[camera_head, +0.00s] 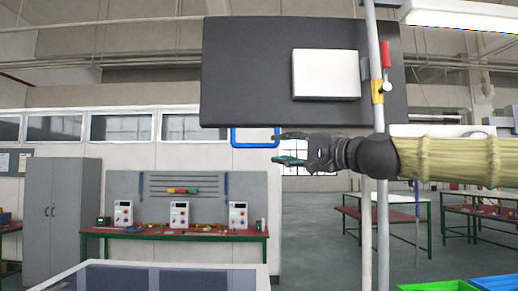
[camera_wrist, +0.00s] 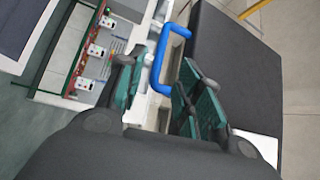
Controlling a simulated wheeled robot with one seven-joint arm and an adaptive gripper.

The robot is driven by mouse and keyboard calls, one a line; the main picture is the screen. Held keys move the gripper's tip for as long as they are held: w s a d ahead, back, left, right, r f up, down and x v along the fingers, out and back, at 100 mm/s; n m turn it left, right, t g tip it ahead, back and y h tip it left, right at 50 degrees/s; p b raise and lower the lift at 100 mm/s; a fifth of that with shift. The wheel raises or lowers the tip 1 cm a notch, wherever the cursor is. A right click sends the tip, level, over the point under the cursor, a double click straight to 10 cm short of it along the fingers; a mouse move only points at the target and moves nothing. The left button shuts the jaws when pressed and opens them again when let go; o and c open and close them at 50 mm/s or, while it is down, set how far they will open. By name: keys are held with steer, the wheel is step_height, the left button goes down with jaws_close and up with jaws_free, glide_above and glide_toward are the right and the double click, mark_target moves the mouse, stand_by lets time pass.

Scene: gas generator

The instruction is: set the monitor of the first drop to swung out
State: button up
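The monitor (camera_head: 250,75) is a large dark panel seen from its back, with a white box (camera_head: 326,74) on it. It hangs at the upper middle of the head view, beside a grey pole (camera_head: 374,40). A blue handle (camera_head: 233,141) sticks down from its lower edge. My gripper (camera_head: 277,147) is open and empty, just right of the handle in the head view. In the wrist view the dark panel (camera_wrist: 235,65) lies at the right, and the blue handle (camera_wrist: 165,40) shows beyond and between the open fingers (camera_wrist: 160,75). I cannot tell any contact.
A red lever (camera_head: 385,52) and a yellow collar (camera_head: 377,92) sit on the pole. A red-topped bench (camera_head: 175,237) with small white devices stands at the back left. Green (camera_head: 437,287) and blue (camera_head: 495,283) bins are at lower right.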

mark_target(258, 146)
steer(key=shift+p+x, duration=1.95)
steer(key=shift+x, duration=3.3)
jaws_close()
